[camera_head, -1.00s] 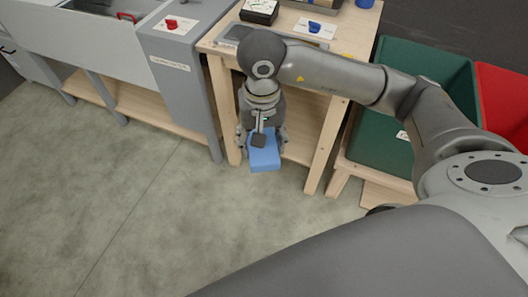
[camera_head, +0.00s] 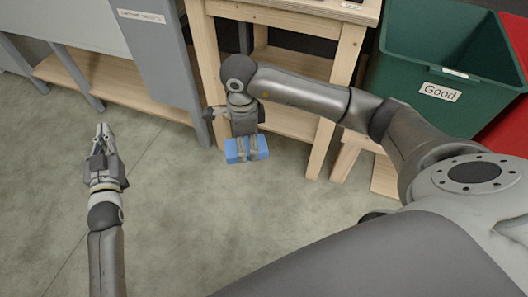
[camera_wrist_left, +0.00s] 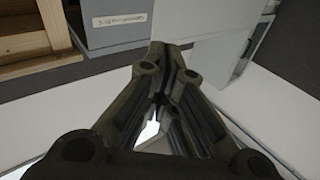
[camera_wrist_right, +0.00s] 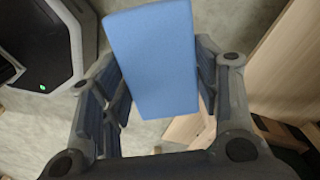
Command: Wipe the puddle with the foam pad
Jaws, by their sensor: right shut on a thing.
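The blue foam pad (camera_head: 247,149) is held in my right gripper (camera_head: 247,152), in front of the wooden table and above the floor. In the right wrist view the pad (camera_wrist_right: 155,60) sits between the fingers of the right gripper (camera_wrist_right: 155,90), its broad face toward the camera. My left gripper (camera_head: 103,135) is at the left of the head view, over the floor, with its fingers close together. In the left wrist view the left gripper's fingertips (camera_wrist_left: 165,50) meet with nothing between them. I see no puddle in any current view.
The wooden table (camera_head: 343,70) stands behind the right gripper. A grey cabinet (camera_head: 165,65) is to its left, with a low wooden shelf (camera_head: 110,82). A green bin (camera_head: 410,55) labelled Good and a red bin (camera_head: 510,130) are at right. The concrete floor (camera_head: 190,215) is clear.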

